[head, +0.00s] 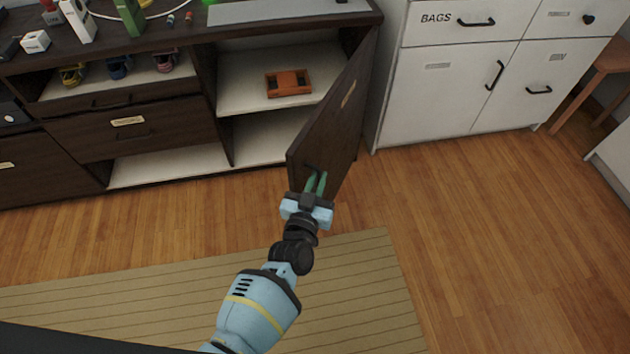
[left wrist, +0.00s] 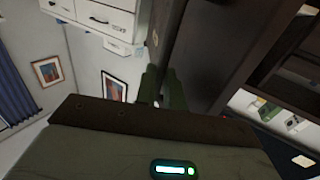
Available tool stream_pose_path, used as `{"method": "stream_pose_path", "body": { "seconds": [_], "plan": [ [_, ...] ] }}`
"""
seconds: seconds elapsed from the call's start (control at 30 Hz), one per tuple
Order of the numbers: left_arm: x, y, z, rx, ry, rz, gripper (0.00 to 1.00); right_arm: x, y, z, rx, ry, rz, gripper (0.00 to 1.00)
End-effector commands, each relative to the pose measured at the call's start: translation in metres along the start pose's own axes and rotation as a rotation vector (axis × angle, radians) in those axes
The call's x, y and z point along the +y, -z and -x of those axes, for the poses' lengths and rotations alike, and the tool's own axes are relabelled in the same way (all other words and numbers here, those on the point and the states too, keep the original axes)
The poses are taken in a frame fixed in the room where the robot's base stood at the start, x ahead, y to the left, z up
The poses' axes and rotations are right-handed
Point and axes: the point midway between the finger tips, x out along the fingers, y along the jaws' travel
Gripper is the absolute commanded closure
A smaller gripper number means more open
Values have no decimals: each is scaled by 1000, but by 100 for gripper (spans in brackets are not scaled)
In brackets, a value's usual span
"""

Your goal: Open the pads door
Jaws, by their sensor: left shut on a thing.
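The pads door (head: 335,125) is a dark wooden door on the right end of the dark cabinet. It is swung well open toward me, with a pale label on its face. My left gripper (head: 316,183) is at the door's free edge, its green fingers shut on the dark door handle (head: 312,172). The handle is mostly hidden by the fingers. In the left wrist view the green fingers (left wrist: 165,88) meet the dark door panel (left wrist: 188,45). My right gripper is in neither view.
Inside the opened compartment, an orange-brown object (head: 288,83) sits on the pale upper shelf (head: 240,92). White cabinets (head: 425,105) stand right of the door. A striped rug (head: 365,285) lies under my arm. The wooden floor (head: 480,220) at right is clear.

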Motion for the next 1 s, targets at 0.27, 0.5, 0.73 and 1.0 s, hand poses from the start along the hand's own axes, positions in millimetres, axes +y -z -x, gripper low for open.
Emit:
{"method": "stream_pose_path", "body": {
  "seconds": [0.27, 0.5, 0.73, 1.0],
  "plan": [
    [2, 6, -6, 11, 4, -1, 100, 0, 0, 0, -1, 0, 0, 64],
    [3, 7, -6, 12, 4, -2, 100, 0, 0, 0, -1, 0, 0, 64],
    [2, 7, -6, 12, 5, -1, 100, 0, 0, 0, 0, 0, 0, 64],
    [2, 4, -4, 7, 5, -1, 67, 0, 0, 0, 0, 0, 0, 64]
  ]
}}
